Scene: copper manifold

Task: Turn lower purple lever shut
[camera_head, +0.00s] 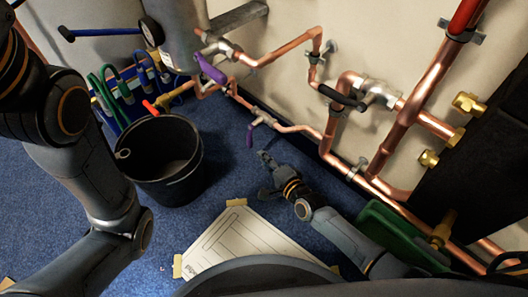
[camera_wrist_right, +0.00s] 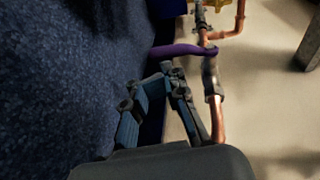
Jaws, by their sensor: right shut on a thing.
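In the right wrist view the lever (camera_wrist_right: 185,50) lies across the picture just beyond my fingertips. The right gripper (camera_wrist_right: 172,72) partly hides the contact, so the exact grip is hard to see.
A black bucket (camera_head: 160,178) stands on the blue carpet left of the lever. Copper pipes (camera_head: 310,132) run along the wall. A paper sheet (camera_head: 250,240) is taped to the floor. A green case (camera_head: 390,232) lies at the right. Open carpet lies between bucket and gripper.

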